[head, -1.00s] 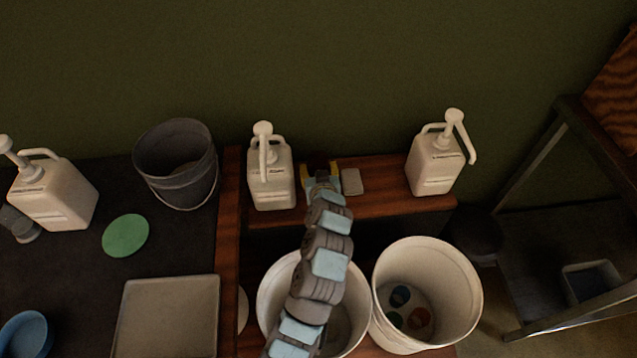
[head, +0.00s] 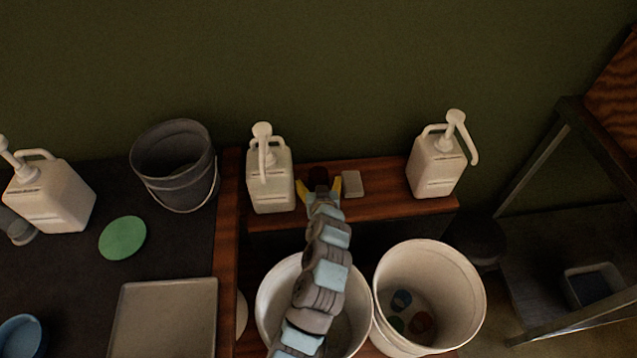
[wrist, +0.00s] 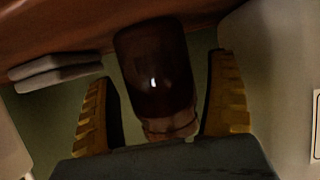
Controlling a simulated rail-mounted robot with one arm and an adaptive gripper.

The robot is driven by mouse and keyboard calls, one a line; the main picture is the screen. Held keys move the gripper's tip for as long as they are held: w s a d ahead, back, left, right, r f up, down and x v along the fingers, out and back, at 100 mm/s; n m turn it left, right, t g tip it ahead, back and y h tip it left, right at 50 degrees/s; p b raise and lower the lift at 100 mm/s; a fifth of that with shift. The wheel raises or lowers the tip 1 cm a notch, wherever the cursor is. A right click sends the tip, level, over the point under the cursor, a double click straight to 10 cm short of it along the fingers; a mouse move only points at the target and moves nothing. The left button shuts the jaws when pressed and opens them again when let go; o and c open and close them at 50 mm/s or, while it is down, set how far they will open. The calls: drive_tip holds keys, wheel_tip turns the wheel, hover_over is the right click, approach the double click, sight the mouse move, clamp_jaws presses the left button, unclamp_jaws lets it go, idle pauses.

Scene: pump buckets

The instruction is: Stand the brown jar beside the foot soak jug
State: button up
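The brown jar (head: 318,177) stands on the wooden shelf between a white pump jug (head: 269,182) on its left and a small pale block. In the wrist view the dark brown jar (wrist: 157,75) fills the space between my two yellow-padded fingers, its narrower end toward me. Gaps show between the jar and both fingers. My gripper (head: 320,190) is open around the jar; it also shows in the wrist view (wrist: 165,115). A second pump jug (head: 436,167) stands at the shelf's right end. The jug labels are too small to read, so I cannot tell which is foot soak.
The pale block (head: 351,184) lies just right of my gripper on the shelf (head: 385,205). Bare shelf lies between it and the right jug. Two white buckets (head: 470,300) stand below. A third pump jug (head: 50,197) and grey bucket (head: 175,170) are at left.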

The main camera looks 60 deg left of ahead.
drive_tip(key=shift+r, duration=0.15)
drive_tip(key=shift+d+r, duration=0.1)
drive_tip(key=shift+d, duration=0.05)
drive_tip(key=p+v, duration=0.1)
drive_tip(key=v, duration=1)
drive_tip(key=shift+d, duration=0.35)
drive_tip(key=shift+s+r, duration=0.1)
